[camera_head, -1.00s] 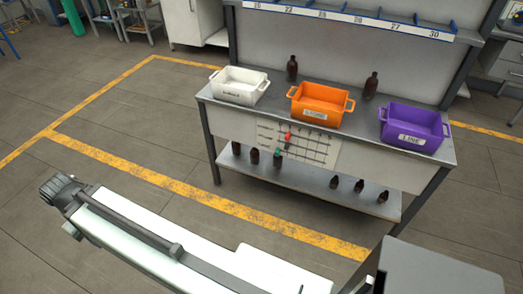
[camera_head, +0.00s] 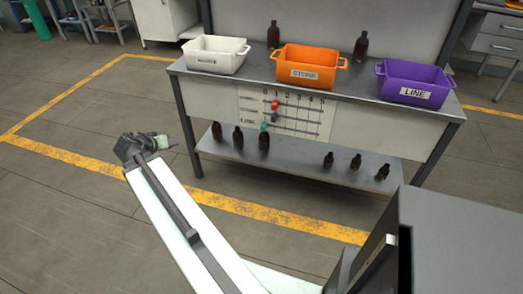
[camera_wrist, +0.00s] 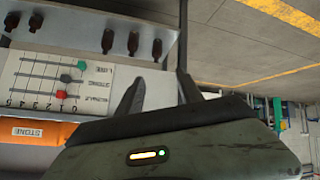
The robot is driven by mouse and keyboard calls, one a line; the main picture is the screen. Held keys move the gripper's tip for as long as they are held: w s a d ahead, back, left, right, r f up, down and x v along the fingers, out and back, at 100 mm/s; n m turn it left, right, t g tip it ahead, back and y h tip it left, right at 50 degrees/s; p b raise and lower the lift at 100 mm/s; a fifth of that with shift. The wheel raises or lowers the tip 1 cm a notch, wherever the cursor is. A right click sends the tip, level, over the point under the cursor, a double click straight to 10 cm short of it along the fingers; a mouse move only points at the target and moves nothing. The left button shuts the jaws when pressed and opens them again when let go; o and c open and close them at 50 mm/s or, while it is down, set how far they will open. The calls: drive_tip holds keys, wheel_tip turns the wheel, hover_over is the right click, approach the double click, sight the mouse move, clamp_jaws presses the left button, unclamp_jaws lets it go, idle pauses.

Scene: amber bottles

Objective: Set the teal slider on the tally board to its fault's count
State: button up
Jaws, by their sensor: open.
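The tally board (camera_head: 318,118) hangs on the bench front, with three tracks and numbers 0 to 5 along its top. The teal slider (camera_head: 264,127) is on the lowest track, labelled LINE, at its left end by 0. The grey slider (camera_head: 274,117) is on the middle track and the red slider (camera_head: 275,105) on the upper track, both near 1. In the wrist view the board appears upside down, with the teal slider (camera_wrist: 81,66) left of my fingers. My gripper (camera_wrist: 160,88) is open and empty, apart from the board. In the head view it (camera_head: 172,140) is left of the bench.
White (camera_head: 216,62), orange (camera_head: 306,75) and purple (camera_head: 413,97) bins stand on the bench; purple reads LINE. Two amber bottles (camera_head: 273,35) (camera_head: 361,45) stand behind them. The lower shelf (camera_head: 293,158) holds bottles in two groups, left and right. The floor in front is open.

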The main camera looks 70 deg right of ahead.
drive_tip(key=s+d+f+m+h+b, duration=0.1)
drive_tip(key=s+d+f+h+b, duration=0.1)
drive_tip(key=s+d+f+b, duration=0.3)
drive_tip(key=s+d+f+m+g+h+b, duration=0.1)
drive_tip(key=s+d+m+b, duration=0.2)
drive_tip(key=d, duration=0.4)
drive_tip(key=s+d+f+h+b, duration=0.25)
drive_tip(key=s+d+b, duration=0.2)
drive_tip(key=d, duration=0.25)
drive_tip(key=m+h+b, duration=0.2)
drive_tip(key=h+b, duration=0.1)
drive_tip(key=b, duration=0.8)
approach(263, 127)
drive_tip(key=d, duration=0.7)
drive_tip(key=w+d, duration=0.1)
drive_tip(key=d, duration=0.2)
drive_tip(key=shift+a, duration=0.1)
clamp_jaws()
